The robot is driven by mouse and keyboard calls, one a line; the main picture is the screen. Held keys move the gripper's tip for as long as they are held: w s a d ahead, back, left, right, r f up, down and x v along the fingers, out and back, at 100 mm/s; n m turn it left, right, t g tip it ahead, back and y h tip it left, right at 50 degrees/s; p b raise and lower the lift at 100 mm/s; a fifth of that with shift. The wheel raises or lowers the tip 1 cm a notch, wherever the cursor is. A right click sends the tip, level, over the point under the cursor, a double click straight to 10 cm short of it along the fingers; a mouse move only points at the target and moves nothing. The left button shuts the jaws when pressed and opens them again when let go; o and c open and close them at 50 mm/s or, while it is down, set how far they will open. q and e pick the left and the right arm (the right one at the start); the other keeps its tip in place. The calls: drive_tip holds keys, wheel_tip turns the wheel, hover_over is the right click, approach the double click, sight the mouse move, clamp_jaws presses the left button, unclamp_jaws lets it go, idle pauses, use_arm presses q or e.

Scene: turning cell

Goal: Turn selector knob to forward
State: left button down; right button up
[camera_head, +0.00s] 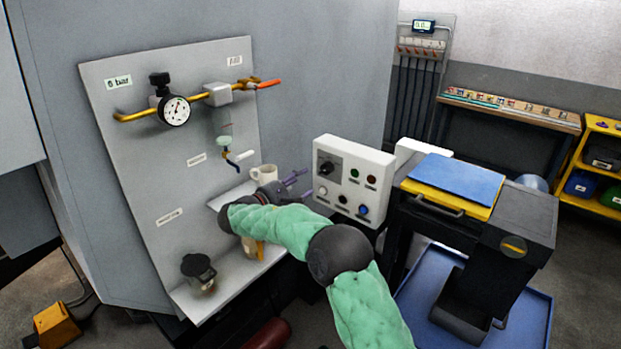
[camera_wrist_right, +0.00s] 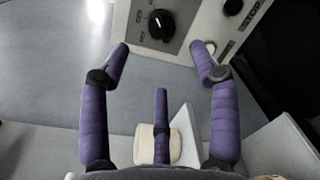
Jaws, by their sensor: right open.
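The selector knob (camera_head: 326,167) is a dark round knob at the upper left of a white control panel (camera_head: 375,160). In the right wrist view the knob (camera_wrist_right: 161,25) is black with a short white mark and sits beyond my fingertips. My right gripper (camera_head: 297,182) has purple fingers and stands just left of the panel, apart from the knob. In the wrist view the right gripper (camera_wrist_right: 160,50) is open, with its fingers spread and nothing between them. My left gripper is not in view.
A cream mug (camera_head: 264,173) stands on a shelf behind my right wrist. A grey board (camera_head: 150,160) with a gauge (camera_head: 174,110) and valves is at the left. Push buttons and lamps (camera_head: 363,210) sit on the panel near the knob. A blue-topped yellow case (camera_head: 455,180) stands to the right.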

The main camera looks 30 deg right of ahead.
drive_tip(key=shift+v, duration=0.95)
drive_tip(key=shift+f, duration=0.1)
